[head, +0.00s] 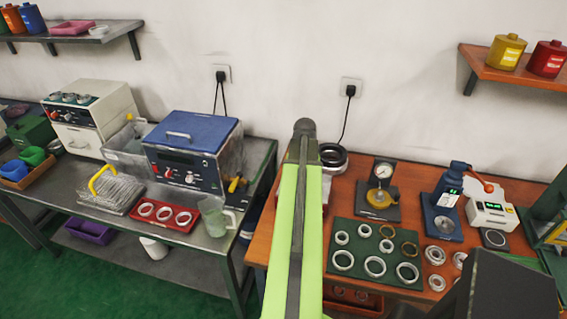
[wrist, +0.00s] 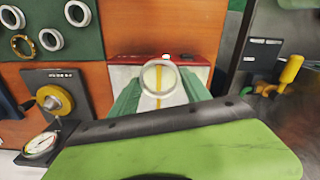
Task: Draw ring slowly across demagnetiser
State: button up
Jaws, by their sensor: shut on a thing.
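My gripper (wrist: 160,88) has green fingers and is shut on a silver bearing ring (wrist: 145,82) in the wrist view. The ring is in front of the demagnetiser (wrist: 202,72), a white-topped block with a red end and a yellow stripe. The stripe shows through the ring's hole. I cannot tell whether the ring touches the top or hangs just above it. In the head view my green arm hides the gripper, the held ring and most of the demagnetiser.
A green mat (head: 342,283) with several rings lies right of my arm on the orange bench. A dial gauge stand (head: 377,211), a blue press (head: 441,222) and a small meter (head: 491,212) stand behind and right. A grey bench (head: 185,237) with a blue-lidded machine (head: 190,150) is left.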

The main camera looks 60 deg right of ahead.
jog(key=shift+n, duration=0.3)
jog(key=w+d, duration=0.1)
jog(key=w, duration=0.2)
jog(key=w+d, duration=0.2)
jog(key=w, duration=0.2)
jog(key=w+d+r, duration=0.1)
jog(key=w, duration=0.2)
jog(key=shift+w+d+r+p, duration=0.1)
jog(key=shift+w+d+p, duration=0.1)
jog(key=shift+d+p, duration=0.2)
notch_tip(320, 180, down, 4)
jog(key=b, duration=0.4)
jog(key=shift+a, duration=0.1)
jog(key=shift+s, duration=0.1)
jog(key=shift+s+d, duration=0.25)
jog(key=shift+s, duration=0.65)
jog(key=shift+s+d, duration=0.25)
jog(key=shift+s, duration=0.6)
jog(key=shift+s+d, duration=0.25)
jog(key=shift+s, duration=0.65)
jog(key=shift+s+d, duration=0.6)
jog(key=shift+s, duration=1.3)
jog(key=shift+s+d, duration=0.6)
jog(key=shift+s, duration=1.3)
jog(key=shift+s+d, duration=0.6)
jog(key=shift+s, duration=1.3)
